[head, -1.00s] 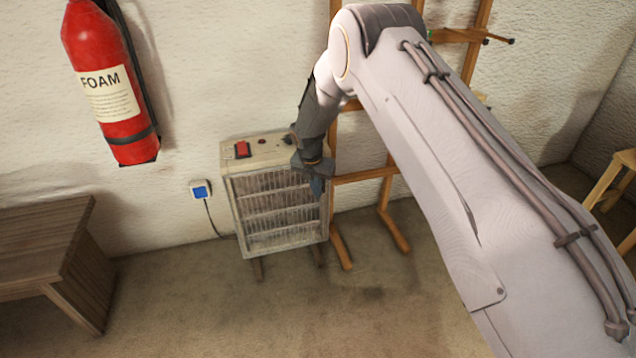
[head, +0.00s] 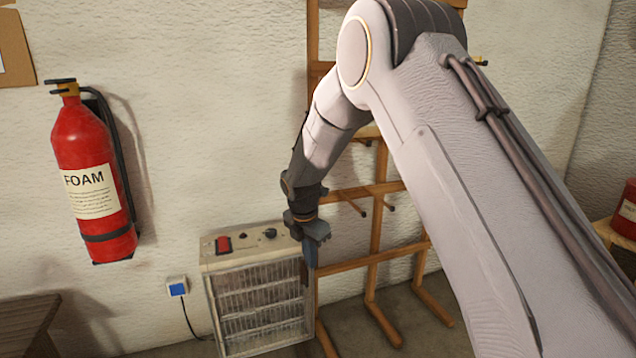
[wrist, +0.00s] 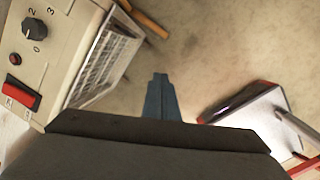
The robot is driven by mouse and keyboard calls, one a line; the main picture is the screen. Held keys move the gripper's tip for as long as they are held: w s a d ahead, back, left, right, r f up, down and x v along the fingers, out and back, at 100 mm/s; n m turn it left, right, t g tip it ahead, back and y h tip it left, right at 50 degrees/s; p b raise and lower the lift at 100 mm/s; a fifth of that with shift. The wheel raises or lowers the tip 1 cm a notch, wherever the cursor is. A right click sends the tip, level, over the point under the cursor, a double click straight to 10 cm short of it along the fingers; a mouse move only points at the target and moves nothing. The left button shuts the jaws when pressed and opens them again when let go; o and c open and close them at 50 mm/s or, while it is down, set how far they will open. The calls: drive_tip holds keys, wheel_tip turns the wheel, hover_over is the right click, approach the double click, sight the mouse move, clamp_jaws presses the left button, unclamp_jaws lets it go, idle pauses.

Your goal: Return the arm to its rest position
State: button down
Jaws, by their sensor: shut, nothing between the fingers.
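My arm reaches from the lower right of the head view up to its elbow and then down toward the heater. My gripper (head: 309,262) hangs pointing down at the heater's right front edge; I cannot tell from this view whether it touches. In the wrist view, my gripper (wrist: 160,97) shows its blue-grey fingers together with nothing between them. The heater (head: 262,300) is a beige box with a wire grille, and its top panel (wrist: 38,50) shows a red switch and a dark dial in the wrist view.
A wooden rack (head: 375,230) stands behind my arm against the wall. A red foam extinguisher (head: 92,180) hangs at the left. A blue-faced wall socket (head: 177,288) with a cord is left of the heater. A wooden table (head: 25,325) is at lower left.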

drive_tip(key=s+d+r+m+g, duration=0.1)
drive_tip(key=s+d+r+m, duration=0.55)
drive_tip(key=s, duration=0.25)
drive_tip(key=s+d+r+m, duration=0.5)
drive_tip(key=s+r+m, duration=0.1)
drive_tip(key=s+m, duration=0.25)
drive_tip(key=s+d+r+m+g+y, duration=0.1)
drive_tip(key=s+d+m, duration=0.2)
drive_tip(key=s+m, duration=0.5)
drive_tip(key=s+d+m, duration=0.2)
drive_tip(key=s+m, duration=0.1)
drive_tip(key=s, duration=0.9)
drive_tip(key=d+r+m+p, duration=0.1)
drive_tip(key=d+r+p, duration=0.4)
drive_tip(key=p, duration=0.8)
drive_tip(key=shift+d+r, duration=0.25)
drive_tip(key=shift+r, duration=0.6)
